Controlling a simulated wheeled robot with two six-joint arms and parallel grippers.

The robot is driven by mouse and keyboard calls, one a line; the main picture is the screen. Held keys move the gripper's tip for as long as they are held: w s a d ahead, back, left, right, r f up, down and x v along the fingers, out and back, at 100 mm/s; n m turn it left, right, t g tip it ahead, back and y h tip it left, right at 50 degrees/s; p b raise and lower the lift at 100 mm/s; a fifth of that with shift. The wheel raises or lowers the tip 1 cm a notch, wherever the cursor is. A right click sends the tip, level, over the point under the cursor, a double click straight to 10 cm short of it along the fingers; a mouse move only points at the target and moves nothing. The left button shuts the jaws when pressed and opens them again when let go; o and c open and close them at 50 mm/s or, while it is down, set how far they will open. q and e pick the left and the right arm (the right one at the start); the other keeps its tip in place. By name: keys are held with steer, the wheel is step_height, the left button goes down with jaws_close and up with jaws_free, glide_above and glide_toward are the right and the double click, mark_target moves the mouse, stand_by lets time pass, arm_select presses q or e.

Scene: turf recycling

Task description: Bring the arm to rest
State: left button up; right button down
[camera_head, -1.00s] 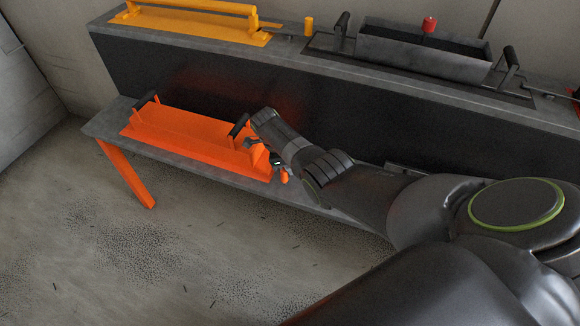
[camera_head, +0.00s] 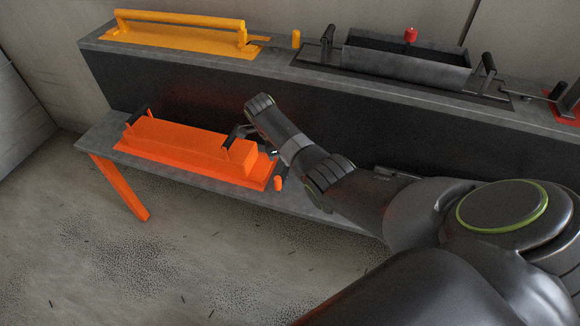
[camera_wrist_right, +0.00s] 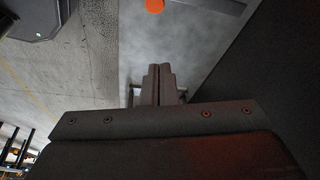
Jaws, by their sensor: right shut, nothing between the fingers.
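My right arm reaches in from the right over the lower bench in the head view. Its right gripper (camera_head: 273,153) is at the right end of the orange press (camera_head: 190,146), partly hidden by the wrist. In the right wrist view the two fingers (camera_wrist_right: 158,85) are together and empty. A short orange peg (camera_head: 278,184) stands on the bench just below the gripper in the picture. An orange disc, likely the top of that peg, shows in the wrist view (camera_wrist_right: 154,6), apart from the fingers. My left gripper is in neither view.
The grey lower bench (camera_head: 100,137) has orange legs. Behind it, a higher bench (camera_head: 283,72) carries a yellow press (camera_head: 180,30), a yellow peg (camera_head: 295,39), a grey trough (camera_head: 405,60) and a red knob (camera_head: 411,34). The floor in front is clear.

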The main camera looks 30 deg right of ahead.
steer(key=s+f+n+t+y, duration=0.15)
steer(key=s+f+n, duration=0.25)
steer(key=s+n, duration=0.45)
steer(key=s+f+n+t+h, duration=0.1)
steer(key=s+f+n+t, duration=0.3)
steer(key=s, duration=0.7)
steer(key=s+a+r+n, duration=0.1)
steer(key=s+r+n, duration=0.45)
steer(key=s, duration=0.35)
steer(key=s+a+r+n, duration=0.1)
steer(key=s+r+n, duration=0.45)
steer(key=s, duration=0.35)
step_height(320, 180, down, 25)
steer(key=d+g+y, duration=0.1)
steer(key=d, duration=0.1)
steer(key=s+a+f+g, duration=0.1)
steer(key=s+f, duration=1.4)
steer(key=f, duration=0.1)
steer(key=shift+a+y, duration=0.25)
steer(key=shift+y, duration=0.1)
